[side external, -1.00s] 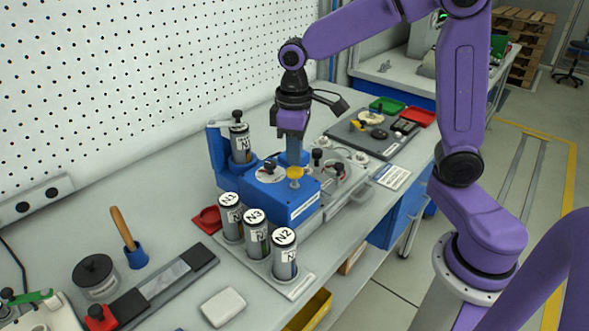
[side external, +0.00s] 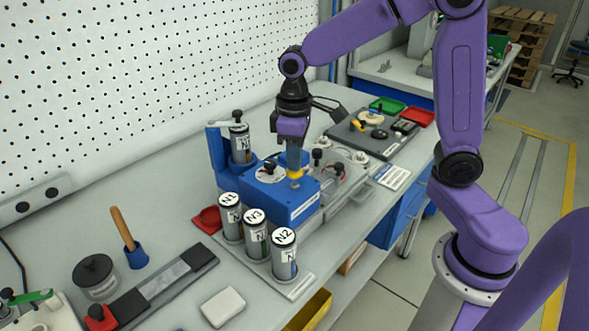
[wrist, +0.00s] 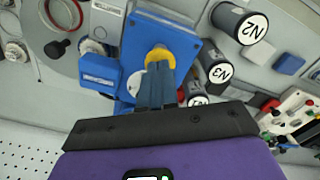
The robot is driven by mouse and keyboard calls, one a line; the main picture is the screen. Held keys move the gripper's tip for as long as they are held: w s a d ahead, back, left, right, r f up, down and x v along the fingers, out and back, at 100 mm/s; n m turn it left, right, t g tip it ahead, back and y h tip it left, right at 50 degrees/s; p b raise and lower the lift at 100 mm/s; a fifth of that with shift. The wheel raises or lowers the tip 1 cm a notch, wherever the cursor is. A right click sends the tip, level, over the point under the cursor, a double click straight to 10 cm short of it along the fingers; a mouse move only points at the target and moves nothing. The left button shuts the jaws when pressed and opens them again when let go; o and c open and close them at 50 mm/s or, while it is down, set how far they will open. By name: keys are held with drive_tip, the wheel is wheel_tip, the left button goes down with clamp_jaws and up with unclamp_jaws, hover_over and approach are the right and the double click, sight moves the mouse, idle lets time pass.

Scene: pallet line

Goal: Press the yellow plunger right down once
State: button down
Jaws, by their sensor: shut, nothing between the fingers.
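The yellow plunger (side external: 295,175) stands on top of the blue box (side external: 282,204), near its right front corner. My gripper (side external: 294,170) is shut and points down over the plunger, its fingertips at the plunger's head in the side view. In the wrist view the shut fingertips (wrist: 157,68) overlap the near edge of the yellow plunger (wrist: 158,54). Part of the plunger's head is hidden behind the fingers. I cannot tell for sure whether they touch it.
Labelled cylinders, N1 (side external: 230,217), N3 (side external: 255,234) and N2 (side external: 285,254), stand in front of the box. Another cylinder (side external: 240,145) stands in the blue holder behind. A black knob (side external: 270,168) sits on the box top. A grey unit (side external: 340,185) lies to the right.

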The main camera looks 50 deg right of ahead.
drive_tip(key=shift+f, duration=1.3)
drive_tip(key=shift+r, duration=3.55)
drive_tip(key=s+f+n, duration=0.2)
drive_tip(key=s+n, duration=0.1)
drive_tip(key=s, duration=0.8)
drive_tip(key=s+d+f+n, duration=0.1)
drive_tip(key=s+f+n, duration=0.2)
drive_tip(key=s, duration=0.8)
drive_tip(key=shift+s+d+n, duration=0.25)
drive_tip(key=shift+n, duration=0.05)
